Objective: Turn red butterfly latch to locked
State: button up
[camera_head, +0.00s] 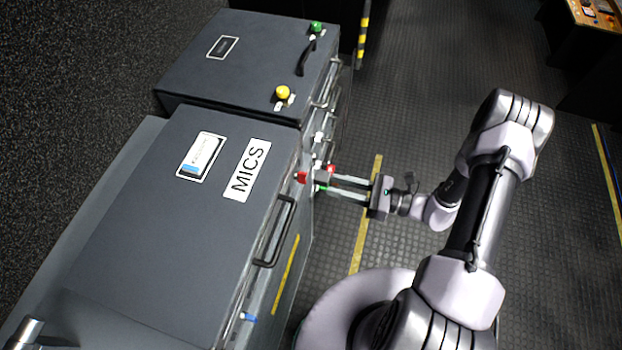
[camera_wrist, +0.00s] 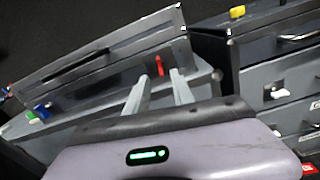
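The red butterfly latch (camera_head: 301,178) sits on the front of the grey MICS case, near the case's right far corner. In the wrist view the red latch (camera_wrist: 159,66) stands roughly upright on the case front. My gripper (camera_head: 325,182) reaches toward the case front from the right, with its fingers close to the latch. In the wrist view my gripper (camera_wrist: 160,76) is open, its two fingers apart, with the latch showing between and just beyond the tips. I cannot tell whether either finger touches it.
The MICS case (camera_head: 130,210) has a black handle (camera_head: 275,232) on its front and a blue latch (camera_head: 249,317) at its near end. A second dark case (camera_head: 240,50) beyond carries yellow (camera_head: 283,92) and green (camera_head: 316,27) knobs. Dark floor (camera_head: 430,80) lies open to the right.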

aim_at(301, 177)
jog(key=b+x, duration=0.1)
jog(key=x, duration=0.7)
jog(key=shift+a, duration=0.1)
grip_shut()
